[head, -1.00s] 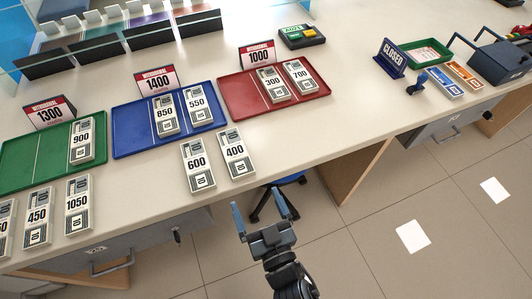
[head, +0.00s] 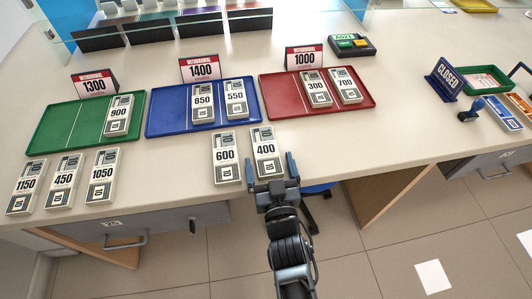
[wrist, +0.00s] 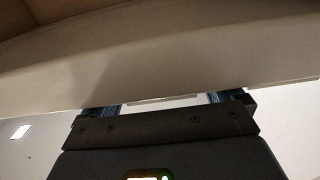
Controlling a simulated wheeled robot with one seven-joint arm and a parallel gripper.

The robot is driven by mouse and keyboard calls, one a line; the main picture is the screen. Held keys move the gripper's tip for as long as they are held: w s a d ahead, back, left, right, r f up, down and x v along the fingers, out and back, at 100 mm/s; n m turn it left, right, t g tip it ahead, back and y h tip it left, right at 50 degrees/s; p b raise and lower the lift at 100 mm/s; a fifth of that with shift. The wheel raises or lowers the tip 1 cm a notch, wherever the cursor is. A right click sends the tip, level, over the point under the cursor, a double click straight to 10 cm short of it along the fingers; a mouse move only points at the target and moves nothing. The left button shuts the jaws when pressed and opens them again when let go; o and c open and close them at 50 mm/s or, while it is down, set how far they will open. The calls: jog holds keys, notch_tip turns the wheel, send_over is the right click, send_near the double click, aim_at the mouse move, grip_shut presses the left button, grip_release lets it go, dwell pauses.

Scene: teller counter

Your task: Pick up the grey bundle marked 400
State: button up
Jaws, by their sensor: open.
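The grey bundle marked 400 (head: 266,147) lies flat on the counter near its front edge, in front of the gap between the blue and red trays. The bundle marked 600 (head: 225,156) lies just left of it, a narrow gap apart. My gripper (head: 270,168) is open and empty in the head view, its fingertips overlapping the near end of the 400 bundle in the picture. In the wrist view my gripper (wrist: 165,99) shows both fingers apart, facing the pale counter edge.
The red tray (head: 285,104) holds bundles 300 and 700, and the blue tray (head: 160,123) holds 850 and 550. The green tray (head: 48,127) holds 900. Bundles 1150, 450 and 1050 (head: 102,174) lie at the left. The counter right of 400 (head: 350,150) is clear.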

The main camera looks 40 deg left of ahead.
jog(key=shift+w+a, duration=0.2)
jog(key=shift+a, duration=0.15)
jog(key=c, duration=1.1)
